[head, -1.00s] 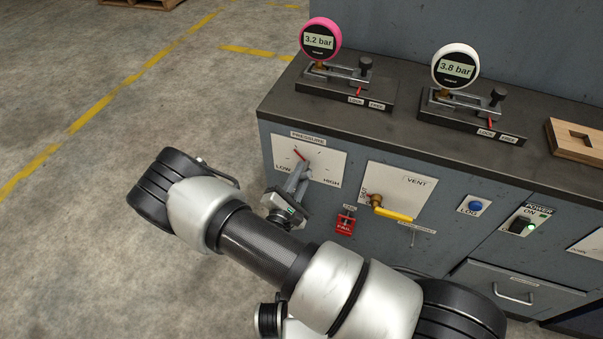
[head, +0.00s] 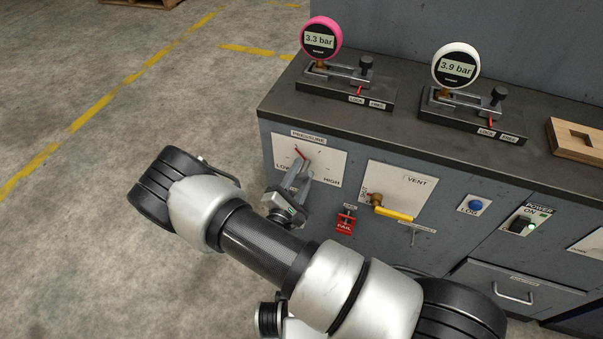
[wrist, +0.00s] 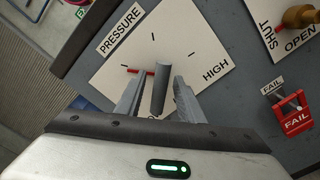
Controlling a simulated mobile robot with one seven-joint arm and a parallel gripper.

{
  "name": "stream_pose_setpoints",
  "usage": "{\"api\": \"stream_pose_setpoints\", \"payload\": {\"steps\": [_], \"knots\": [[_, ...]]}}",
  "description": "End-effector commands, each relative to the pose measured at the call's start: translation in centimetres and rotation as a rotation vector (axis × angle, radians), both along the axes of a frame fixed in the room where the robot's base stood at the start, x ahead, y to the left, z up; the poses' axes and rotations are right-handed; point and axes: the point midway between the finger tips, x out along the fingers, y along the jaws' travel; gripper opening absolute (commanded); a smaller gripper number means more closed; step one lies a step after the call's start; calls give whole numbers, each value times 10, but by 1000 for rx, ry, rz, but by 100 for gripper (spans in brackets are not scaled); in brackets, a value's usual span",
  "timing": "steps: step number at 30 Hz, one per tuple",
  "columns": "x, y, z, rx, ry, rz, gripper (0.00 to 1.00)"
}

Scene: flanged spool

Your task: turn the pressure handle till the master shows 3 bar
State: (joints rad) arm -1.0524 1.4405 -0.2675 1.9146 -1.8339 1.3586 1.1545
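The pressure handle is a grey bar (wrist: 161,84) with a red pointer (wrist: 140,72) on the white PRESSURE plate (head: 328,161). The pointer is on the LOW side of the dial, towards the upper left in the head view. My gripper (head: 299,174) is at the handle. In the wrist view my gripper (wrist: 160,88) is open, one finger on each side of the bar, with a small gap on both sides. The pink gauge (head: 320,39) reads 3.3 bar and the white gauge (head: 455,66) reads 3.9 bar. The small print on their faces is too small to read.
To the right are the VENT plate (head: 414,183) with its yellow lever (head: 394,214), the red FAIL switch (head: 345,224), a blue LOG button (head: 475,205) and the POWER switch (head: 521,225). A wooden block (head: 577,141) lies on the bench top. The floor to the left is clear.

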Motion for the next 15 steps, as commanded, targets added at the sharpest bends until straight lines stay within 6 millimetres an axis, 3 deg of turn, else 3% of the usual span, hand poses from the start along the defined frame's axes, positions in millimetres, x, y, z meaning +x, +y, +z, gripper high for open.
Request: {"api": "stream_pose_setpoints", "payload": {"steps": [8,15], "knots": [[-14,6,1,0,1,1,35],[-64,25,1,0,0,5,35]]}}
